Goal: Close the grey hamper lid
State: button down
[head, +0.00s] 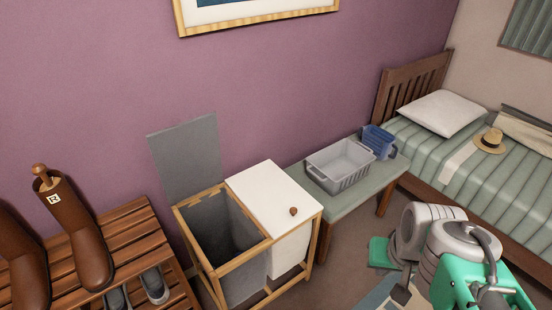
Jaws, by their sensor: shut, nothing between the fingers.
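The grey hamper lid (187,155) stands raised and upright against the purple wall, behind the left compartment of the wooden-framed hamper (262,247). The grey-lined left compartment (222,235) is open at the top and looks empty inside. The white lid (272,192) with a round brown knob (293,211) lies flat over the right compartment. My gripper (401,291) seems to be the small dark end below my arm at the lower right, shut and empty, well to the right of the hamper. My arm hides part of it.
A wooden shoe rack (128,240) with brown boots (72,220) stands left of the hamper. A bed (480,165) fills the far right. Some floor is clear before the bench.

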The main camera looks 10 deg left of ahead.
aim_at(185, 155)
jog(key=z, duration=0.05)
jog(key=k, duration=0.55)
jog(key=u, duration=1.2)
jog(key=i, duration=1.25)
jog(key=u, duration=0.95)
